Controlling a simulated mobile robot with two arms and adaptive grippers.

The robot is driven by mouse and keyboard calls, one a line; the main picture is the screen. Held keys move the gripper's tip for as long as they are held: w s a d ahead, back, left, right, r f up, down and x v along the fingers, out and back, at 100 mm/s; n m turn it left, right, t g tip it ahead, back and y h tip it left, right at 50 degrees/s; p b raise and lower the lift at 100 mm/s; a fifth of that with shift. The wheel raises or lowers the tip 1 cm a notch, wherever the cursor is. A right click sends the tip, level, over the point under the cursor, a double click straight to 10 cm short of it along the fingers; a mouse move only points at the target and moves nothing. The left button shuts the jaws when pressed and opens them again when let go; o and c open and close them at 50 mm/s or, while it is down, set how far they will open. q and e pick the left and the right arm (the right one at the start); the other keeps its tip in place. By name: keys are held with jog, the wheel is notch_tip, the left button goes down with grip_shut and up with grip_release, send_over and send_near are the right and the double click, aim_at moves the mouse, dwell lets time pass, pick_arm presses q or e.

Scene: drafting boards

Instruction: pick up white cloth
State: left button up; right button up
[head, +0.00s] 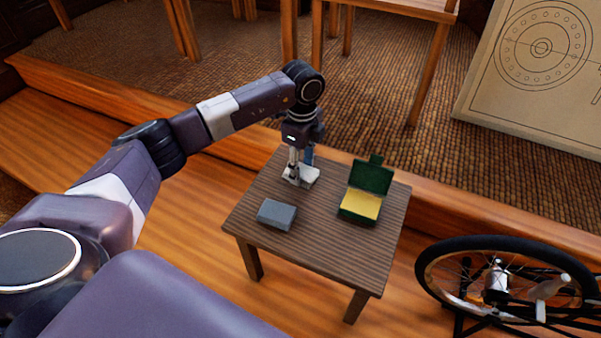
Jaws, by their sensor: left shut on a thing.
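The white cloth (309,176) is a small flat pale piece at the back left of the small wooden table (330,254). My left gripper (294,177) points down over it and is shut on it. The gripper's fingers hide part of the cloth. I cannot tell whether the cloth is clear of the table top. My right gripper is not in view.
A grey-blue box (277,214) lies at the table's front left. An open green box with a yellow inside (360,206) stands at the right. A bicycle wheel (500,270) is right of the table. A drafting board (545,75) leans at the back right.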

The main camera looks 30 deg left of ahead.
aim_at(302, 171)
pick_arm(q)
jog(key=shift+c, duration=0.7)
jog(key=shift+r, duration=0.1)
jog(key=shift+r, duration=0.2)
notch_tip(302, 171, up, 20)
jog(key=p, duration=0.2)
jog(key=shift+f+p, duration=0.25)
jog(key=shift+p, duration=0.15)
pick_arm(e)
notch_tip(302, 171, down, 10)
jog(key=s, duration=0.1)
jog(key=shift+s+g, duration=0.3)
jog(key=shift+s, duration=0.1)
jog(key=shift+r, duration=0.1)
pick_arm(q)
jog(key=o, duration=0.4)
jog(key=c, duration=0.4)
jog(key=shift+o, duration=0.2)
